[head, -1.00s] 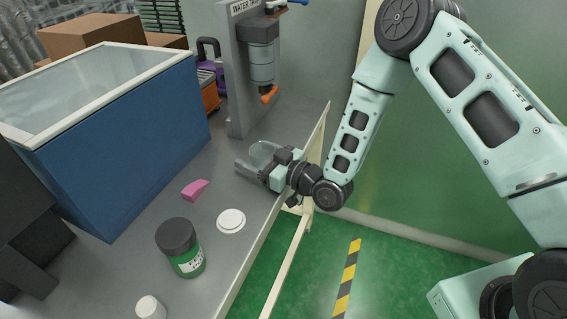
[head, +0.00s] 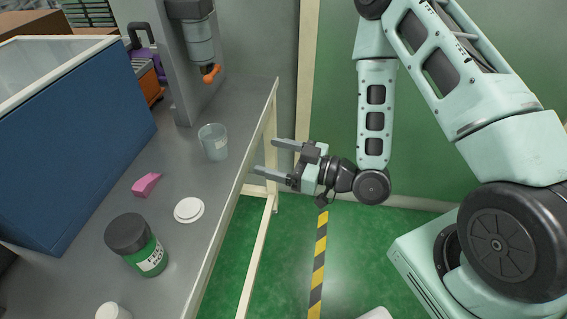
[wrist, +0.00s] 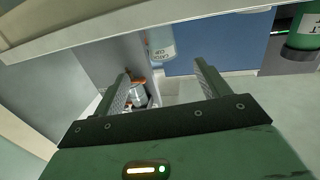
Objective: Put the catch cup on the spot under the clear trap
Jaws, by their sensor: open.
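The catch cup (head: 213,142), clear with a pale label, stands upright on the grey bench near its right edge. The clear trap (head: 201,42) hangs on a grey stand behind it, with an orange outlet (head: 211,73). The cup stands below this outlet in the head view; I cannot tell whether it is exactly under it, and no spot marking shows. My gripper (head: 266,157) is open and empty, right of the cup and apart from it, past the bench edge. The wrist view shows the cup (wrist: 160,42) beyond the open fingers and the trap (wrist: 138,94) between them.
A blue bin (head: 75,145) fills the left. The floor right of the bench is open.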

